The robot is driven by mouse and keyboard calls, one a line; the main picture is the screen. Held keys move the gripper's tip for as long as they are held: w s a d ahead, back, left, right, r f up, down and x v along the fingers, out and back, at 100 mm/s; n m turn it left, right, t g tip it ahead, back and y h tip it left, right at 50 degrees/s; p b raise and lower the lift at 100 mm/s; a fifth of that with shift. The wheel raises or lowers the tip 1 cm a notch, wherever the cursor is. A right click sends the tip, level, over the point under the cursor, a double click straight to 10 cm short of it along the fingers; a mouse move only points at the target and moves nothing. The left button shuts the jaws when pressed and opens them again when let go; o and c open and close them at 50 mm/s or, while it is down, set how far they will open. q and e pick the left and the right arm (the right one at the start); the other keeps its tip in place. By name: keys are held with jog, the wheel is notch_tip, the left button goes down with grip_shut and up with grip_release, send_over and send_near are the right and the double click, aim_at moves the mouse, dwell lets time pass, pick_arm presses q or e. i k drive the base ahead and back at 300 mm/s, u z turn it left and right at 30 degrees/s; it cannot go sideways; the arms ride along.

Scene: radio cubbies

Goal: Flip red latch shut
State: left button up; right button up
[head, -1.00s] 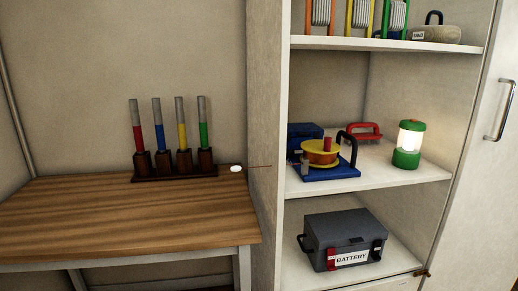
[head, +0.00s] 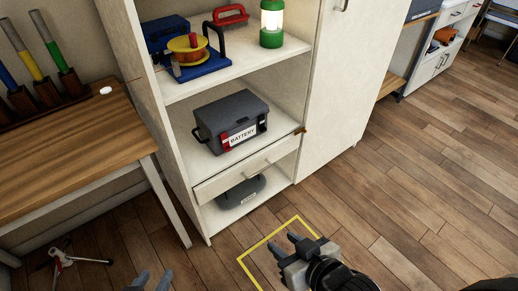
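A grey battery box (head: 232,120) with a dark lid and a white BATTERY label sits on the middle cubby shelf. Its red latch (head: 225,140) is on the front, at the left end of the label. A dark latch (head: 262,124) is near the right end of the front. The red latch is too small to tell whether it is open or shut. My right gripper (head: 284,244) is open and empty, low in front of the cubby and well below the box. My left gripper (head: 151,281) shows only its fingertips at the bottom edge; they are apart with nothing between them.
A drawer (head: 246,171) lies under the box's shelf, with a grey case (head: 240,191) below. A wooden table (head: 75,150) stands left. A blue-based reel (head: 193,58) and green lantern (head: 271,22) are above. Yellow tape (head: 247,268) marks the floor; open floor lies right.

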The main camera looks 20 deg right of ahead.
aim_at(227, 147)
jog(key=z, duration=1.1)
jog(key=k, duration=0.15)
jog(key=u, duration=1.7)
jog(key=i, duration=0.5)
jog(key=z, duration=0.05)
